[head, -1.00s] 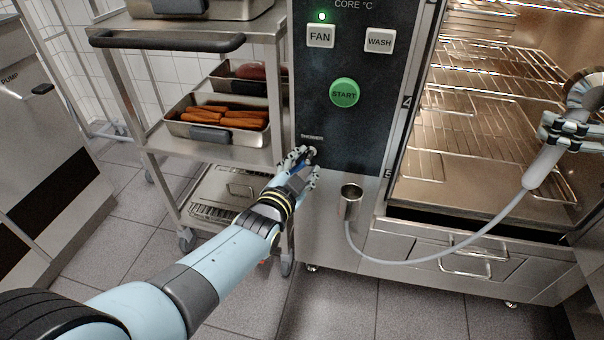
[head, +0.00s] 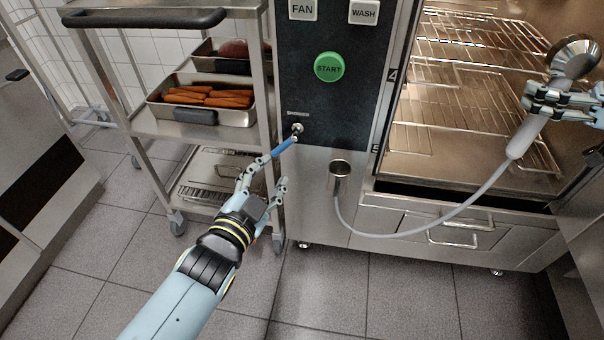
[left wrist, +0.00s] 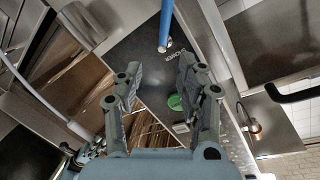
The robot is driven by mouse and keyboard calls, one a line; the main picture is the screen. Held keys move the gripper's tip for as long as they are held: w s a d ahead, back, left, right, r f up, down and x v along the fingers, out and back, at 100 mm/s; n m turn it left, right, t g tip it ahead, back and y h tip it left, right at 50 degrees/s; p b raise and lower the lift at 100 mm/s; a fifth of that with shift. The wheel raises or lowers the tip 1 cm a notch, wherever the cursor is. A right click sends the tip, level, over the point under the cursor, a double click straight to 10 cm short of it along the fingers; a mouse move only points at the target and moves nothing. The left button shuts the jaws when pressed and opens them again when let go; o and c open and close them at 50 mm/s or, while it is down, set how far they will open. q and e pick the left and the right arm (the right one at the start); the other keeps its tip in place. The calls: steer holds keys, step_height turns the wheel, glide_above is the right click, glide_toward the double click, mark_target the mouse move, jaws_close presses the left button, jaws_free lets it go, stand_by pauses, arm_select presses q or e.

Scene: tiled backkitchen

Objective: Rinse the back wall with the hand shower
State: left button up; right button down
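My right gripper (head: 545,98) is shut on the hand shower (head: 527,134), with its round silver head tilted up at the oven's right side. A grey hose hangs from it to the steel holder (head: 339,178). No water shows. The blue shower lever (head: 285,146) slants down-left from its pivot under the SHOWER label. My left gripper (head: 272,176) is open below and left of it, its upper finger close to the lever's end; contact is unclear. In the left wrist view the lever (left wrist: 166,22) lies beyond the open fingers (left wrist: 158,68). The back wall is largely hidden behind racks.
The oven chamber is open, with wire racks (head: 460,90) inside. The green START button (head: 329,67) sits above the lever. Tiled floor in front is clear.

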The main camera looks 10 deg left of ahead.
arm_select(q)
steer(key=c, duration=0.3)
steer(key=shift+d+m, duration=0.25)
steer(key=shift+m, duration=0.75)
steer(key=shift+c, duration=1.4)
steer(key=m, duration=0.2)
steer(key=h, duration=0.1)
steer(key=shift+s+d+f+m, duration=0.15)
steer(key=shift+d+f+m, duration=0.15)
steer(key=shift+m, duration=0.1)
jaws_close()
step_height(320, 180, down, 4)
steer(key=m+g+h, duration=0.2)
steer(key=m+g, duration=0.1)
steer(key=m, duration=1.3)
steer(key=a+f+x, duration=0.1)
steer(key=x, duration=0.9)
steer(key=shift+g, duration=0.3)
steer(key=a+r, duration=0.3)
